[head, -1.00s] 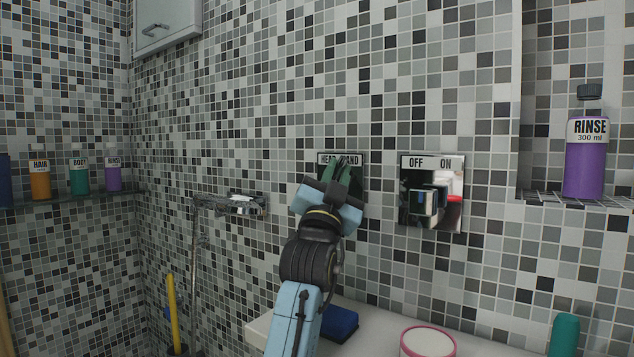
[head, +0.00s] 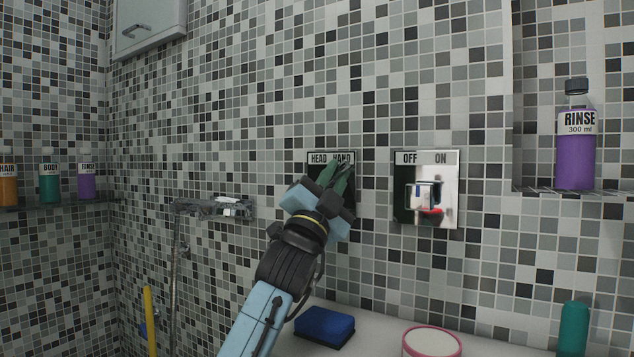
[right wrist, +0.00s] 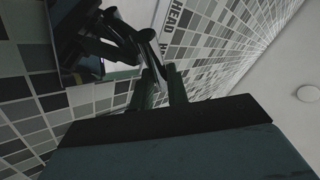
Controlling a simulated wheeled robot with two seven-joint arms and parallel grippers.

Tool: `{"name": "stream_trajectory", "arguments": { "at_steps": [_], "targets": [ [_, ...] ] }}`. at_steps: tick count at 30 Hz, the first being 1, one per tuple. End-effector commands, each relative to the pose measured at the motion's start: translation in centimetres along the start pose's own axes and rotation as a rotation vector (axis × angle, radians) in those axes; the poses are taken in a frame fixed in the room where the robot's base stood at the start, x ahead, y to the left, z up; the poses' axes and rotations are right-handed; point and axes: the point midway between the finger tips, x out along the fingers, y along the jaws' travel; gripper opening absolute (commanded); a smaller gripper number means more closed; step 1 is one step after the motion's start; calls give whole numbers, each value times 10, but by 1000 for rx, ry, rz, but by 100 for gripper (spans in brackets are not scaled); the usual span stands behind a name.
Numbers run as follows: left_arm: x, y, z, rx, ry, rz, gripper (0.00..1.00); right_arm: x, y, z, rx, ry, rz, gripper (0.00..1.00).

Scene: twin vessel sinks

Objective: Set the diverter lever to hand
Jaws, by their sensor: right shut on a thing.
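The diverter plate (head: 349,158) is on the tiled wall under a label reading HEAD on the left and HAND on the right. My right gripper (head: 342,176) is in front of it, with its green fingertips below the word HAND. In the right wrist view, the fingers (right wrist: 163,84) are close around a slim metallic lever (right wrist: 151,57). The gripper is shut on this lever. The gripper hides most of the lever in the head view. The lever's tip leans toward the HAND side as far as the fingers show. My left gripper is out of view.
An OFF/ON plate (head: 447,190) with a valve is close by on the right. A blue sponge (head: 325,326) and a pink-rimmed round container (head: 431,343) are on the ledge below. A RINSE bottle (head: 575,150) stands on the right shelf. A shower fitting (head: 214,208) is on the left.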

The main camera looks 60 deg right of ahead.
Motion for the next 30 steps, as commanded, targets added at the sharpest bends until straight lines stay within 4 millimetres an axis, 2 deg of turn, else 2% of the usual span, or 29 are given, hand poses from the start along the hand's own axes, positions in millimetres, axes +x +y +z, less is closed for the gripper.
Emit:
{"name": "stream_trajectory", "arguments": {
  "at_steps": [16,17,21,30],
  "targets": [
    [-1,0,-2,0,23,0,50,0,6,-4,6,16,11,0],
    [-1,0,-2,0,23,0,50,0,6,-4,6,16,11,20],
    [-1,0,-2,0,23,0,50,1,6,-4,6,16,11,38],
    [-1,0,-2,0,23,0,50,1,6,-4,7,16,11,38]
  ]
}}
